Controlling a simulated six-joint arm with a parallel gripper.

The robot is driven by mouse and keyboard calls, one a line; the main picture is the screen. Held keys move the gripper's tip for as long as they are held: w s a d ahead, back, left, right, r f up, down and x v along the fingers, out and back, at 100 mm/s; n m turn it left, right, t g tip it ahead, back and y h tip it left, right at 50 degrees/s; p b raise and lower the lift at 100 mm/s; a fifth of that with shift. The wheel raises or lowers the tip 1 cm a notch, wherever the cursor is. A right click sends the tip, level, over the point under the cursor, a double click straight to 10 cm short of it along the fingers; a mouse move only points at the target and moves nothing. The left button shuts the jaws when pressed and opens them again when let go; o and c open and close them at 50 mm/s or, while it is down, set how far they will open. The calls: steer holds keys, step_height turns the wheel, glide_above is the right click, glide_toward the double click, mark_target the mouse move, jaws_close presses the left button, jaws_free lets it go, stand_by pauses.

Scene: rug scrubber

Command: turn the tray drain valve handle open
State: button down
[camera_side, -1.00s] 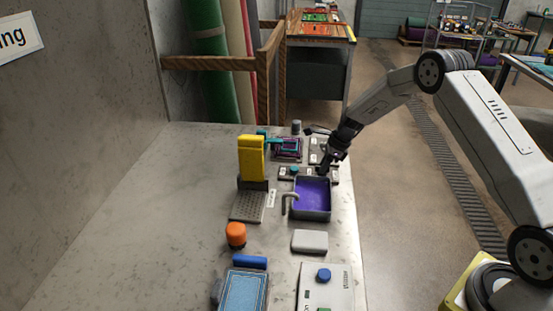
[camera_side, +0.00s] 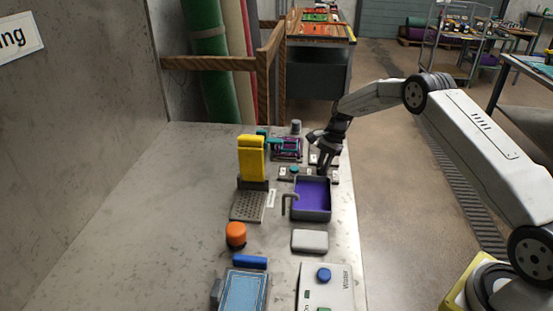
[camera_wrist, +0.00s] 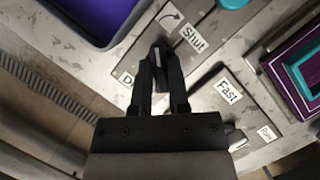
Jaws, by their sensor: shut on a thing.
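The tray (camera_side: 329,212) is a dark grey open box with a purple inside, near the right edge of the bench. Its corner also shows at the upper left of the wrist view (camera_wrist: 108,46). My gripper (camera_side: 322,168) is at the tray's far side, pointing down. In the wrist view my gripper (camera_wrist: 159,52) has its dark fingers close together around the small valve handle (camera_wrist: 155,61), which is mostly hidden between them. Beside it are a "Shut" label (camera_wrist: 193,39) with a curved arrow and a partly covered label starting with "D" (camera_wrist: 126,79).
A teal-and-purple device (camera_side: 288,148) stands behind and left of the tray. A yellow block (camera_side: 251,158), a hooked pipe (camera_side: 288,203), an orange knob (camera_side: 236,234) and a white pad (camera_side: 310,240) are nearby. The bench's left part is clear.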

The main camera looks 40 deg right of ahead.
steer(key=n+g, duration=0.1)
steer(key=n, duration=0.2)
steer(key=shift+w+n, duration=0.1)
steer(key=shift+n, duration=0.3)
steer(key=n+g+h, duration=0.1)
steer(key=n, duration=0.3)
steer(key=shift+g, duration=0.4)
steer(key=shift+n, duration=0.3)
steer(key=c, duration=0.6)
jaws_free()
steer(key=shift+h, duration=0.3)
steer(key=shift+r, duration=0.15)
steer(key=v, duration=0.7)
steer(key=shift+r, duration=0.15)
steer(key=shift+w+d+r, duration=0.1)
steer(key=shift+w, duration=0.05)
